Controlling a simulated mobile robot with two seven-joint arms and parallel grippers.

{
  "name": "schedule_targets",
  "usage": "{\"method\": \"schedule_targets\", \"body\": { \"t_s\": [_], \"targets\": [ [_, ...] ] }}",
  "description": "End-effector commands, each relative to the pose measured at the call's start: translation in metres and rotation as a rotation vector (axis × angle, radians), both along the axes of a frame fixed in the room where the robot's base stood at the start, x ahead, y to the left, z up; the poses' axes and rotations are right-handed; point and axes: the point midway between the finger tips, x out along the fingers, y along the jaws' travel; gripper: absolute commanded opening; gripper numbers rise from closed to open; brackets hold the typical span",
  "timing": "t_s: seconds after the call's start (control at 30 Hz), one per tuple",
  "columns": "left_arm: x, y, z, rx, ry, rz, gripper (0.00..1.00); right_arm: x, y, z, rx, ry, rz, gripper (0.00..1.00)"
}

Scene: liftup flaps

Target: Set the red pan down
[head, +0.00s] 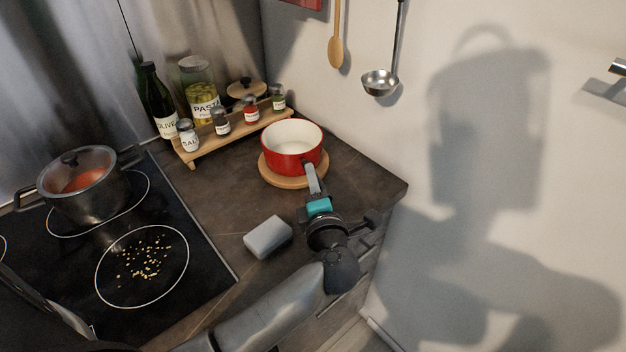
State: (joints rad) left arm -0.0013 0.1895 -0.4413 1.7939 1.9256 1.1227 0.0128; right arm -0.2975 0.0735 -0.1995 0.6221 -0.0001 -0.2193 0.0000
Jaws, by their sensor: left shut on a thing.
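The red pan (291,155), white inside, is upright over a round wooden board (282,181) on the dark counter. I cannot tell for certain whether its bottom touches the board. Its grey handle (312,178) points toward me. My left gripper (317,199) is shut on the handle, and its jaws hide the handle's near end. My right gripper is not in view.
A grey block (267,237) lies on the counter left of my gripper. A spice rack (233,133) with several jars stands behind. The cooktop (70,262) at left bears a lidded pot (84,190) and scattered yellow bits. A wall closes the right side.

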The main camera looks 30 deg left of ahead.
Motion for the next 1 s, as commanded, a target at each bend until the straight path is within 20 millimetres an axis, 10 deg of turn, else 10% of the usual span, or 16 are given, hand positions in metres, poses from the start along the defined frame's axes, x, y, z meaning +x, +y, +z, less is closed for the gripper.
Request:
{"method": "schedule_targets", "body": {
  "t_s": [0.17,0.2,0.43,1.0],
  "targets": [
    [0.001,0.0,-0.001,0.003,-0.005,0.0,0.0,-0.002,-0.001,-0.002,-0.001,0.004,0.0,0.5],
    [0.0,0.0,-0.003,-0.001,0.001,0.001,0.3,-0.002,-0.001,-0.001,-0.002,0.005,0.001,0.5],
    [0.0,0.0,-0.003,-0.001,0.001,0.0,0.55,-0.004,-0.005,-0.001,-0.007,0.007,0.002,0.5],
    [-0.035,-0.026,0.004,-0.006,0.005,-0.002,0.55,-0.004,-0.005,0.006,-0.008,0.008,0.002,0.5]
  ]
}}
